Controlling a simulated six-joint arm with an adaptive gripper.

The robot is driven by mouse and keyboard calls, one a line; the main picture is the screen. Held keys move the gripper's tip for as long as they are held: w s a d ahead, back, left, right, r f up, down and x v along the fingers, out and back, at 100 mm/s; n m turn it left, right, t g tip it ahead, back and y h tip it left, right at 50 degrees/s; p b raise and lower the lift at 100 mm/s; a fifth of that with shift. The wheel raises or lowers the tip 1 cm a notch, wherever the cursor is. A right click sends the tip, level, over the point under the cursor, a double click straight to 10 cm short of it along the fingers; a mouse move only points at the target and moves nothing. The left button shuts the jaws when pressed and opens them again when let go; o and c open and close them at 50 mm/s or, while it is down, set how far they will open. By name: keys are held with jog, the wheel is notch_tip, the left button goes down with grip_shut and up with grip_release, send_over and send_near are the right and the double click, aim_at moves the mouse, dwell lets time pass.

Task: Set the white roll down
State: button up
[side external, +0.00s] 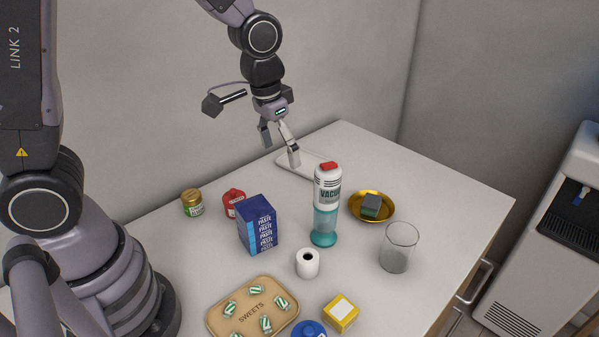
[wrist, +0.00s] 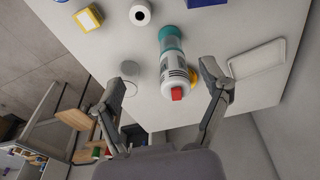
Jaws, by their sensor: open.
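The white roll (side external: 307,265) stands upright on the counter, its dark centre hole facing up. It is in front of the vacuum bottle and behind the sweets tray. In the wrist view the roll (wrist: 140,14) is at the top edge, well beyond my fingertips. My gripper (side external: 280,151) is open and empty, above the back of the counter near the white flat tray (side external: 312,168), away from the roll. In the wrist view the gripper (wrist: 163,82) has its fingers wide apart, with the vacuum bottle (wrist: 171,62) showing between them and nothing held.
Around the roll are a blue box (side external: 258,225), a tan sweets tray (side external: 215,318), a yellow box (side external: 341,313), a blue lid (side external: 309,329) and a clear glass (side external: 398,248). A gold dish (side external: 389,213) holds a sponge. Jars (side external: 192,203) stand at left. The right counter edge is clear.

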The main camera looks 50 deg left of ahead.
jog(key=s+a+r+t, duration=0.2)
jog(key=s+a+r, duration=0.2)
jog(key=s+r, duration=0.2)
jog(key=s+a+r+n+t, duration=0.1)
jog(key=s+a+r, duration=0.3)
jog(key=s+r, duration=0.3)
jog(key=s, duration=0.4)
jog(key=shift+s+a+r+t, duration=0.25)
jog(key=shift+a+r+t, duration=0.05)
jog(key=shift+a+t, duration=0.1)
